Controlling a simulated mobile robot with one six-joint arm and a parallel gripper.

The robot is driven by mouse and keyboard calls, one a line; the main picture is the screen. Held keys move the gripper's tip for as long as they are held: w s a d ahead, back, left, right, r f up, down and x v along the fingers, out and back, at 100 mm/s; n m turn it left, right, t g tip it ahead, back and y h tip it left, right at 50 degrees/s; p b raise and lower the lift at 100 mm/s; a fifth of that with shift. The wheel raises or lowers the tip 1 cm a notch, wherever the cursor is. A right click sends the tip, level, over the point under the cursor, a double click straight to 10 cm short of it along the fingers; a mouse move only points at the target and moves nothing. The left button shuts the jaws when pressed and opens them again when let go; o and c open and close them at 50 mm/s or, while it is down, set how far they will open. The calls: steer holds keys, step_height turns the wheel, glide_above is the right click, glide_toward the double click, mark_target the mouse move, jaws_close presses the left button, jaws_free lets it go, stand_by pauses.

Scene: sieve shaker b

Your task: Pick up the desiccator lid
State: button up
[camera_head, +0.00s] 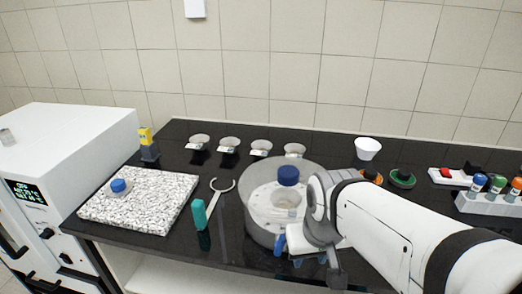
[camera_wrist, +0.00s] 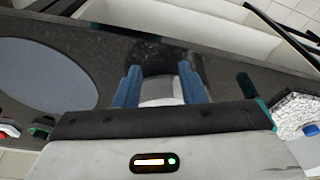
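The desiccator (camera_head: 258,228) is a clear round vessel at the front middle of the bench. Its clear lid (camera_head: 262,178) lies on top, with a blue knob (camera_head: 288,176) standing up. A small pale vessel shows through the glass. My gripper (camera_head: 303,256) is in front of the desiccator's right side in the head view, apart from the knob. In the wrist view its two blue fingers (camera_wrist: 160,90) stand apart. A pale, partly hidden shape lies beyond the gap between them; I cannot tell what it is. Nothing is seen gripped.
A speckled slab (camera_head: 150,215) holds a blue-topped piece. Tongs (camera_head: 213,199) and a teal-handled tool (camera_head: 199,214) lie left of the desiccator. Several small dishes stand behind. A white cup (camera_head: 367,148) and tube rack (camera_head: 490,204) are right. A large grey-blue disc (camera_wrist: 40,75) shows in the wrist view.

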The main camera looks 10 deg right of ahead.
mark_target(289, 171)
steer(key=shift+s+r, duration=0.1)
steer(key=shift+s, duration=0.05)
steer(key=shift+o, duration=0.6)
steer(key=o, duration=0.6)
steer(key=shift+m+g, duration=0.3)
steer(key=shift+m, duration=0.5)
steer(key=w+r+p, duration=0.1)
steer(key=w+r, duration=0.3)
steer(key=w+r+p, duration=0.2)
steer(key=w+r, duration=0.2)
steer(key=w, duration=0.1)
steer(key=shift+a, duration=0.1)
steer(key=shift+o, duration=0.8)
steer(key=w+r+p, duration=0.1)
steer(key=w+r, duration=0.1)
steer(key=w, duration=0.1)
steer(key=w+r+m+p, duration=0.1)
steer(key=w, duration=0.3)
steer(key=w+r+m+p, duration=0.1)
steer(key=w+r, duration=0.1)
steer(key=w, duration=0.1)
steer(key=shift+w+r+g, duration=0.3)
steer(key=shift+w, duration=0.05)
steer(key=shift+w+f+p, duration=0.2)
steer(key=shift+f, duration=1.05)
steer(key=shift+w+f+p, duration=0.2)
steer(key=shift+w+f, duration=0.05)
steer(key=shift+f, duration=0.95)
steer(key=shift+w+f+p, duration=0.2)
steer(key=shift+f, duration=1.05)
